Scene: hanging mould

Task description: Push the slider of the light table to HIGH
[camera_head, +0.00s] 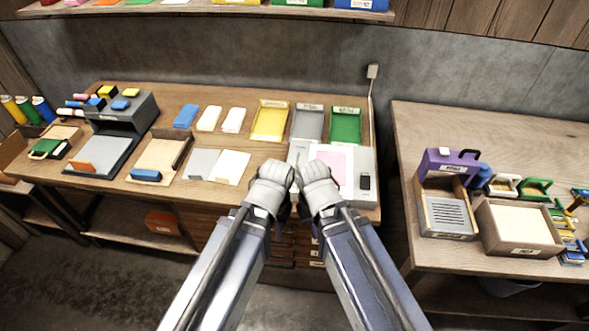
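The light table (358,158) is a pale grey flat box near the front right of the wooden table, with a pinkish lit sheet (338,163) on top. A small dark control (365,182) sits on its right side; I cannot read any marking on it or tell its setting. My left gripper (275,170) and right gripper (315,172) are close side by side at the light table's left front corner and cover part of it. Their fingertips are too hidden to tell whether they are open or shut, or whether they touch it.
Yellow (270,121), grey (307,123) and green (345,125) trays stand behind the light table. White sheets (232,167) lie to its left. A gap separates a second table (420,130) on the right, holding a purple box (447,162).

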